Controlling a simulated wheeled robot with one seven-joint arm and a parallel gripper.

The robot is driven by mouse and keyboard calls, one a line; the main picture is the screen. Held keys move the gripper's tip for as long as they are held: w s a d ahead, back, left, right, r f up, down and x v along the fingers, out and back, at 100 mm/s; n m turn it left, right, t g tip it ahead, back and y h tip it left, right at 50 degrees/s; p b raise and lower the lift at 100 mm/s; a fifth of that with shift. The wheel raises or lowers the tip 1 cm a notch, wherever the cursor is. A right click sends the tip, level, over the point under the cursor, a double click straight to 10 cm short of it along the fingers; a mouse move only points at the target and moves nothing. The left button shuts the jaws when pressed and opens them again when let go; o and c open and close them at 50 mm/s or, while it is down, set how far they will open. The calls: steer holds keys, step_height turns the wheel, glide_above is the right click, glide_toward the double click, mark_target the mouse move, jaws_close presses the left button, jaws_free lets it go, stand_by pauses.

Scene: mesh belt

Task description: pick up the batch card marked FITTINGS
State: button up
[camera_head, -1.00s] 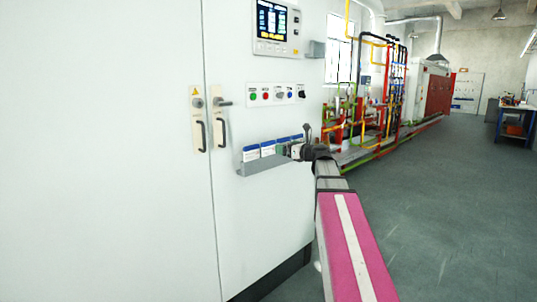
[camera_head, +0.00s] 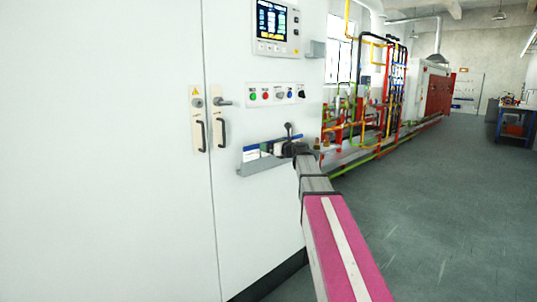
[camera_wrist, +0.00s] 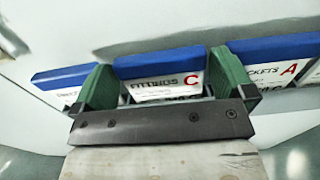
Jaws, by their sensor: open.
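The FITTINGS card (camera_wrist: 160,88), white with a blue top band and a red C, stands in a grey rack (camera_head: 270,165) on the pale cabinet front. In the wrist view it lies between the two green fingers of my gripper (camera_wrist: 165,88), one finger at each side. My gripper is open around the card; I cannot tell whether the fingers touch it. The head view also shows my gripper (camera_head: 275,148) at the rack, where my arm hides the cards on the right. The lower part of the card is hidden behind the dark bar of my gripper.
A card ending in "CKETS" with a red A (camera_wrist: 275,70) stands close to the right finger. Another blue-topped card (camera_wrist: 62,82) is close to the left finger. Above the rack are a button panel (camera_head: 276,94) and a screen (camera_head: 272,25). Open floor (camera_head: 430,200) lies to the right.

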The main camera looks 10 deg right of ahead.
steer(key=c, duration=0.6)
steer(key=shift+r, duration=0.1)
